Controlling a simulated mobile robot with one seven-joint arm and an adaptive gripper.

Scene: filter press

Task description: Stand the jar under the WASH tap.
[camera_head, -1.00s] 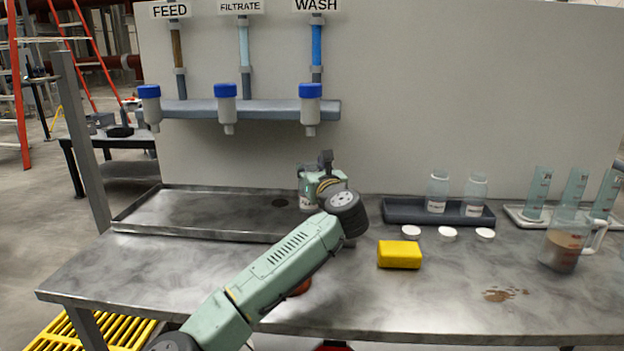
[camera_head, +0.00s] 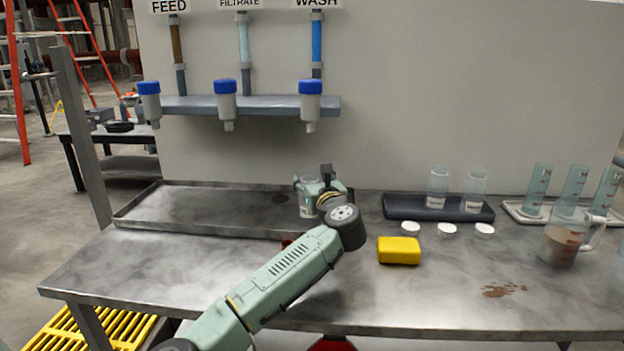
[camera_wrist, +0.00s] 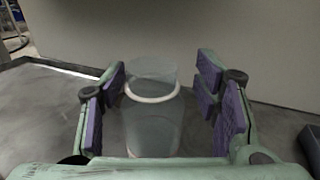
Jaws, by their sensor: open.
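The clear glass jar (camera_head: 306,211) with a pale label stands upright in the shallow metal tray (camera_head: 200,231), near its right end. In the head view it is below the WASH tap (camera_head: 311,104), which has a blue cap and a nozzle pointing down. The WASH sign (camera_head: 317,3) is above it on the panel. My gripper (camera_head: 318,190) is at the jar, partly covering its right side. In the wrist view my gripper (camera_wrist: 165,95) is open, its purple pads on both sides of the jar (camera_wrist: 152,120), with visible gaps. The jar's mouth looks uncovered.
The FILTRATE tap (camera_head: 226,102) and FEED tap (camera_head: 149,102) hang to the left. A dark tray (camera_head: 400,213) with two jars, several white lids (camera_head: 447,230), a yellow sponge (camera_head: 399,251) and a jug of brown liquid (camera_head: 563,243) are to the right. A brown spill marks the table.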

